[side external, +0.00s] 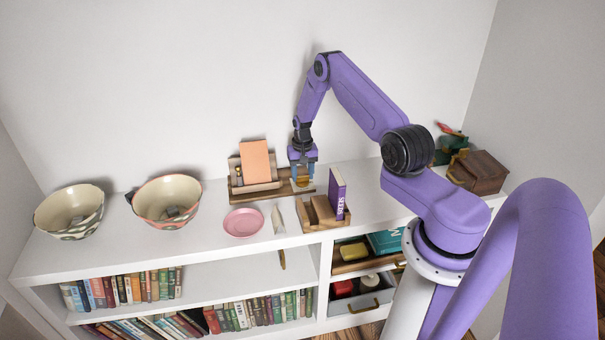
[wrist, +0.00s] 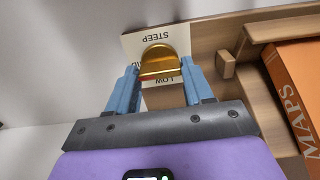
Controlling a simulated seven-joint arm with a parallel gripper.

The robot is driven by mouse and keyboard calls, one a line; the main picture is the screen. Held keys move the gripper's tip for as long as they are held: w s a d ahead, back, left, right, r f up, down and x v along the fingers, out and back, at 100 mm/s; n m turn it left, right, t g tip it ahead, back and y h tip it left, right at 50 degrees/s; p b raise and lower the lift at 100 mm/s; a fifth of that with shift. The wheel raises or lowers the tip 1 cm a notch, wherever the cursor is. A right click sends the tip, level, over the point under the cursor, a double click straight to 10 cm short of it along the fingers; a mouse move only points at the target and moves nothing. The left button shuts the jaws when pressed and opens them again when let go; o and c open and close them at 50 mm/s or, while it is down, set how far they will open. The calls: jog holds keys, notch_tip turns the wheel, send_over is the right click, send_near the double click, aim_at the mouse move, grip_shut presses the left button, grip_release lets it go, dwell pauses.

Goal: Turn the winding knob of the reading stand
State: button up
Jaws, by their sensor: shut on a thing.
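The wooden reading stand (side external: 236,180) is on the white shelf top against the wall and carries an orange book (side external: 256,160). In the wrist view, the book (wrist: 296,90) reads MAPS. The gold winding knob (wrist: 161,60) sits in front of a pale label card (wrist: 177,32), where STEEP and LOW read upside down; other lettering is partly hidden. My gripper (wrist: 158,72) is shut on the knob, one blue finger on each side. In the side view, my gripper (side external: 302,180) points down at the stand's right end, and the knob is mostly hidden between the fingers.
A wooden holder (side external: 322,211) with a purple book (side external: 337,193) stands in front to the right. A pink plate (side external: 243,222) and two patterned bowls (side external: 68,212) (side external: 166,199) are to the left. A brown box (side external: 479,172) is at the right.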

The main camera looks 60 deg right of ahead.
aim_at(302, 176)
jog(key=o, duration=1)
jog(key=shift+o, duration=0.2)
notch_tip(302, 176, up, 17)
jog(key=shift+r, duration=0.2)
